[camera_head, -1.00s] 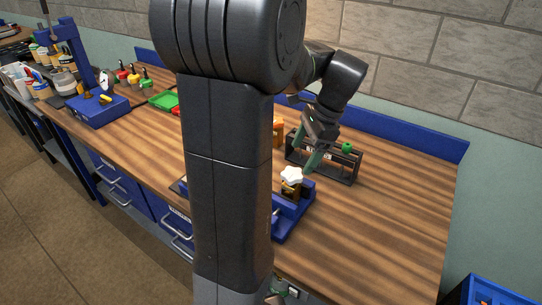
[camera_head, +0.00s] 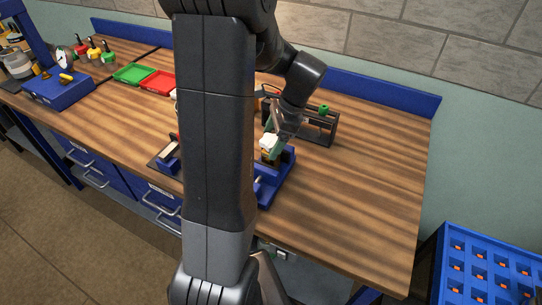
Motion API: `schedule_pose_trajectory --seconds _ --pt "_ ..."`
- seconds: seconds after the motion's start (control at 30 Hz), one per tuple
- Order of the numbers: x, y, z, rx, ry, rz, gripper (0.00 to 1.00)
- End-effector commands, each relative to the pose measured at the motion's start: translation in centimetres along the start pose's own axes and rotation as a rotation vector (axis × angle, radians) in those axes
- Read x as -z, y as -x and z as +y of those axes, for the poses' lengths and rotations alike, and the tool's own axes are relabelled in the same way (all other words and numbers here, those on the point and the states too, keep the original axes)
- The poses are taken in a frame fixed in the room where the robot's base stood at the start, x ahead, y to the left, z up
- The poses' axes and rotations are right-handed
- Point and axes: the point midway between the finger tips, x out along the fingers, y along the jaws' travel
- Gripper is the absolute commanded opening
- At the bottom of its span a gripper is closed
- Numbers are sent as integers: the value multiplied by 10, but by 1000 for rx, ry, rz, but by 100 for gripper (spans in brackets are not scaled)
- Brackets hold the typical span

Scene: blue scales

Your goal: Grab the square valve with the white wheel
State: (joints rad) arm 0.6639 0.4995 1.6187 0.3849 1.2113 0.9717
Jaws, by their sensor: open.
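The valve's white wheel (camera_head: 268,142) shows just right of my arm column, above a blue fixture (camera_head: 284,175) on the wooden bench. A brass-coloured body (camera_head: 266,155) shows beneath the wheel, partly hidden; its square shape cannot be made out. My gripper (camera_head: 273,138) points down at the wheel, with its green fingers beside and over it. It is open. Contact between fingers and wheel cannot be told at this size.
A dark rack (camera_head: 318,127) with a green knob (camera_head: 324,108) stands close behind my gripper. Green (camera_head: 133,74) and red (camera_head: 160,82) trays lie left. The bench's right part is clear. A blue crate (camera_head: 485,265) stands at lower right.

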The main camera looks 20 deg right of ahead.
Motion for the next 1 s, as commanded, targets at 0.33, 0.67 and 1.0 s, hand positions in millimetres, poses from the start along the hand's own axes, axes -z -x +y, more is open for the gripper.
schedule_pose_trajectory --seconds 0.33,0.67,1.0 --pt "-1 -30 1 -1 1 0 79" --pt "-1 -29 1 -1 1 0 42" --pt "-1 -29 1 -1 1 0 0"
